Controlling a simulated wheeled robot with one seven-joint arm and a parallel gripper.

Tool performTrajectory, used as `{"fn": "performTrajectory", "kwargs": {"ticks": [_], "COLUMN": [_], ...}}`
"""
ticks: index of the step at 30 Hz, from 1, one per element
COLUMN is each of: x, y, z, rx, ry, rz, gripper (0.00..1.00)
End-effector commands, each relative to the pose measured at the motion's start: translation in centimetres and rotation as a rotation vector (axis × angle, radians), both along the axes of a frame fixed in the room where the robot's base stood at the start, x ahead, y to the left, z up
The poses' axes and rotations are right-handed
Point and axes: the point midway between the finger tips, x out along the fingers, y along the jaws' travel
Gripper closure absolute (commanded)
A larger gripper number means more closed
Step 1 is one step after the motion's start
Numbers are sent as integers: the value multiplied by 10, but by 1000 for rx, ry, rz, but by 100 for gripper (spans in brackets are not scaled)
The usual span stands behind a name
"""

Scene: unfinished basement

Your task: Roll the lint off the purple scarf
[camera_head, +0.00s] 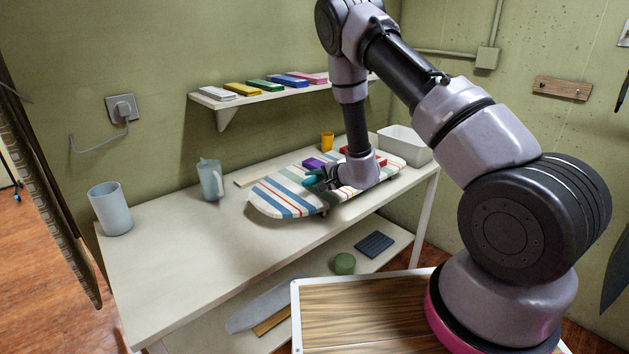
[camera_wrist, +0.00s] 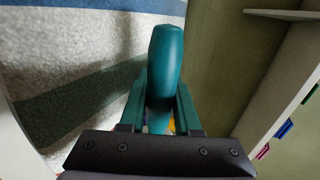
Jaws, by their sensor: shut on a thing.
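My gripper (camera_head: 326,180) is low over the striped ironing board (camera_head: 282,198) on the table. It is shut on a rounded teal thing (camera_wrist: 166,62), which looks like a handle; whether it is the lint roller's I cannot tell. In the head view the teal thing (camera_head: 314,177) sticks out to the left of my gripper. A small purple piece (camera_head: 313,163), perhaps the folded scarf, lies at the board's back edge, just behind my gripper. The scarf does not show clearly in the wrist view, and no lint can be made out.
A red thing (camera_head: 381,161) lies on the board right of my arm. A white bin (camera_head: 405,146), a yellow cup (camera_head: 327,141), a jug (camera_head: 211,180) and a tumbler (camera_head: 110,209) stand on the table. A wall shelf (camera_head: 232,102) holds several colored flat things. The table's front left is clear.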

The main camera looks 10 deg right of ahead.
Motion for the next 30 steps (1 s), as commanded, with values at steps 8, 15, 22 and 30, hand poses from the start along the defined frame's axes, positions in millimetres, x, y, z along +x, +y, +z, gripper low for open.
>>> {"fn": "performTrajectory", "kwargs": {"ticks": [8, 15, 22, 30], "x": [11, 20, 30, 41], "y": [9, 17, 23, 31], "z": [0, 0, 0, 0], "rx": [-1, -1, 0, 0], "ry": [-1, 1, 0, 0], "rz": [0, 1, 0, 0], "gripper": [100, 100, 100, 100]}}
